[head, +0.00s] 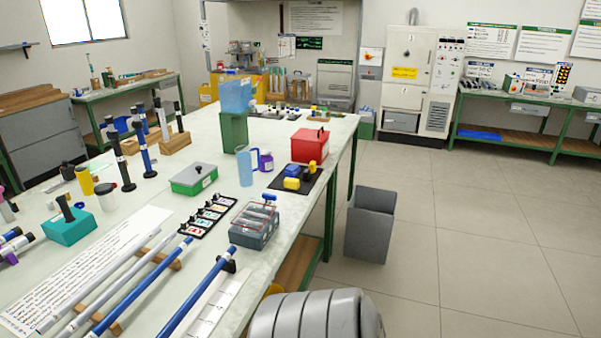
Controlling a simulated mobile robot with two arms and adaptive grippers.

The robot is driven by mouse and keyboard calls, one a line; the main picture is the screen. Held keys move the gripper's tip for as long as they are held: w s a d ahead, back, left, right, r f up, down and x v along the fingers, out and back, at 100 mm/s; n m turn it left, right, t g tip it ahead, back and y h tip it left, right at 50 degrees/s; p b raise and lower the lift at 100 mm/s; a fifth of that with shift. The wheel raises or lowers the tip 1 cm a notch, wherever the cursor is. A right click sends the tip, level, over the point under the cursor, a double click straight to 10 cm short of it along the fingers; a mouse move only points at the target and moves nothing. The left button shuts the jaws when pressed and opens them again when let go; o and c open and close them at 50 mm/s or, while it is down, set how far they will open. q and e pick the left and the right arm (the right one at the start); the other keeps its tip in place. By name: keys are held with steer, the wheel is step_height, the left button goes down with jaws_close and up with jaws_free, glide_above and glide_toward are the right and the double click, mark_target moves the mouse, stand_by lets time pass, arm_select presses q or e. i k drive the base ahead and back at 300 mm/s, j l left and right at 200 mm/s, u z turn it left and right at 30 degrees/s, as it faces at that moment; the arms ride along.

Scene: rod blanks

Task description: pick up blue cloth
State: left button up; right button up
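I cannot make out a blue cloth for certain. A blue, box-like thing (237,95) sits on top of a green bin (234,132) towards the far end of the long bench; I cannot tell whether it is cloth. A flat blue thing (480,135) lies on the lower shelf of the bench at the back right, too small to identify. Neither of my grippers shows in the head view.
Long white and blue rods (150,289) lie on wooden supports on the near bench. A red box (310,146), a green case (194,178), a blue cup (244,166) and a grey case (255,225) stand on it. A grey bin (371,224) stands on the floor; the floor right is clear.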

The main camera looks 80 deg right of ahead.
mark_target(292, 171)
steer(key=z, duration=2.6)
steer(key=u, duration=1.85)
steer(key=z, duration=1.85)
steer(key=i+l+u, duration=0.4)
steer(key=i+l, duration=0.65)
